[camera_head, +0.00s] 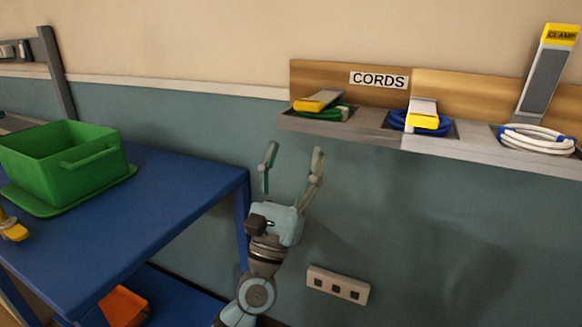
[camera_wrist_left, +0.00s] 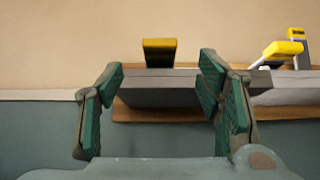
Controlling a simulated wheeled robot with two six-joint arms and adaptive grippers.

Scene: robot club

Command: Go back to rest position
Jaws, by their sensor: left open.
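My left gripper (camera_head: 291,168) is raised in front of the teal wall, between the blue table and the cord shelf. Its two fingers are spread apart with nothing between them. In the left wrist view the open fingers (camera_wrist_left: 160,105) frame the shelf edge and a yellow-topped clamp (camera_wrist_left: 160,52) beyond them. My right gripper is in neither view.
A blue table (camera_head: 150,210) at left holds a green bin (camera_head: 70,165). An orange container (camera_head: 123,306) is below it. A wall shelf (camera_head: 380,136) labelled CORDS holds green (camera_head: 325,112), blue (camera_head: 423,124) and white (camera_head: 537,138) coiled cords. A socket strip (camera_head: 338,285) is on the wall.

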